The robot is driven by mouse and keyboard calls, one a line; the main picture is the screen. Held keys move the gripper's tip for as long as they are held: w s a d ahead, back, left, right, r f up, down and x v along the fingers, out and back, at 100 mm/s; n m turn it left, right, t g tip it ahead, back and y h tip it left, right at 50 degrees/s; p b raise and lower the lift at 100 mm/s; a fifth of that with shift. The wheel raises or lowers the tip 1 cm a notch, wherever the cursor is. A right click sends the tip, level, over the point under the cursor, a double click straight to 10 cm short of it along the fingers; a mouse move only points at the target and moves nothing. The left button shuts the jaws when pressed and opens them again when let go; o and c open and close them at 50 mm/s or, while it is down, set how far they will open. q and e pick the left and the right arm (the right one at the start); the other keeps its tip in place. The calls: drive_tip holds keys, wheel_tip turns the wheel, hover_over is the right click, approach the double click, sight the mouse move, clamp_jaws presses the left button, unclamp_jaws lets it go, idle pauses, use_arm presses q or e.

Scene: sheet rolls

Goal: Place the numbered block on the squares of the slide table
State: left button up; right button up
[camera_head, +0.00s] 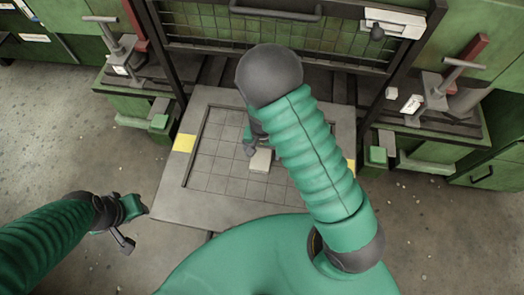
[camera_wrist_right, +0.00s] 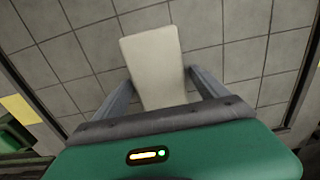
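The block (camera_head: 261,160) is pale and flat. It lies on or just above the gridded squares of the slide table (camera_head: 215,180), near the middle. No number shows on its visible face. In the right wrist view the block (camera_wrist_right: 153,60) sits between the two fingers of my right gripper (camera_wrist_right: 160,78), with a finger close along each side. Whether they press on it cannot be told. In the head view my right arm partly hides the right gripper (camera_head: 251,143). My left gripper (camera_head: 128,223) is open and empty, left of the table.
A yellow mark (camera_head: 184,143) lies on the table's left rim. A green machine with a mesh guard (camera_head: 285,37) stands behind the table. Clamps with handles (camera_head: 115,48) stand at both sides. The squares left of the block are clear.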

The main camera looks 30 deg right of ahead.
sight(262, 152)
wheel_tip(262, 152, up, 12)
drive_tip(key=p, duration=0.5)
drive_tip(key=s+a+r+n+t, duration=0.1)
drive_tip(key=s+r+n+t, duration=0.1)
drive_tip(key=s+r+n, duration=0.5)
drive_tip(key=shift+s+r+t, duration=0.3)
drive_tip(key=shift+s+r, duration=0.1)
drive_tip(key=shift+r, duration=0.55)
